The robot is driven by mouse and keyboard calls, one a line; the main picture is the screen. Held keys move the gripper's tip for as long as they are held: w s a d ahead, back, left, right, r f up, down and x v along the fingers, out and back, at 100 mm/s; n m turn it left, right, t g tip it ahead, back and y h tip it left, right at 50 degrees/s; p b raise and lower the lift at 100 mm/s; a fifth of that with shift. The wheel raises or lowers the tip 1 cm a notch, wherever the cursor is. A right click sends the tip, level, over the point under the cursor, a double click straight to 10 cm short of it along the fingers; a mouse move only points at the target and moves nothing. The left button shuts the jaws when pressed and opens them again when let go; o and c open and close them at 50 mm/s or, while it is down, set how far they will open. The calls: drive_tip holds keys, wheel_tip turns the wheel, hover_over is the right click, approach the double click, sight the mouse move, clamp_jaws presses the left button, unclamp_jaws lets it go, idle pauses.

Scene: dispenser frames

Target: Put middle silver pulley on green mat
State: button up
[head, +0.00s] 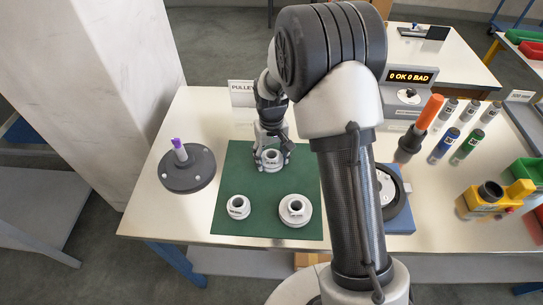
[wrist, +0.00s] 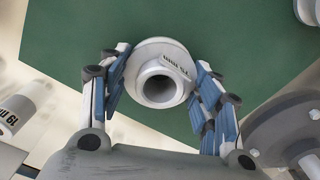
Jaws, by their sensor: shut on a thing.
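My gripper (head: 272,153) is shut on a silver pulley (head: 271,161), a flanged ring with a round bore. In the wrist view the pulley (wrist: 152,54) sits between the two blue-padded fingers, bore facing the camera, with a small printed label on its rim. It is over the back part of the green mat (head: 268,226); I cannot tell whether it touches the mat. A smaller pulley (head: 238,207) stands at the mat's front left. A larger one (head: 296,210) stands at its front right.
A grey round stand (head: 187,172) with a purple-tipped peg is left of the mat. A blue-based fixture (head: 398,215) is right, partly behind my arm. Markers, an orange-handled tool (head: 425,120) and a yellow device (head: 492,198) stand farther right. The mat's left back is clear.

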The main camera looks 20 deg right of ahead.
drive_tip(key=o, duration=1.3)
drive_tip(key=shift+r, duration=0.1)
wheel_tip(320, 180, up, 12)
drive_tip(key=p, duration=0.4)
wheel_tip(320, 180, up, 6)
drive_tip(key=r, duration=0.1)
hover_over(274, 167)
drive_tip(key=s+r+t, duration=0.2)
drive_tip(key=s+r, duration=0.6)
drive_tip(key=s, duration=0.2)
drive_tip(key=s+t, duration=0.1)
drive_tip(key=s, duration=0.3)
drive_tip(key=s+r, duration=0.1)
drive_tip(key=s, duration=0.4)
drive_tip(key=s+m+t, duration=0.1)
drive_tip(key=s, duration=0.4)
drive_tip(key=shift+s+d+r+t, duration=0.1)
drive_tip(key=shift+s+r+t, duration=0.15)
drive_tip(key=shift+r+t, duration=0.1)
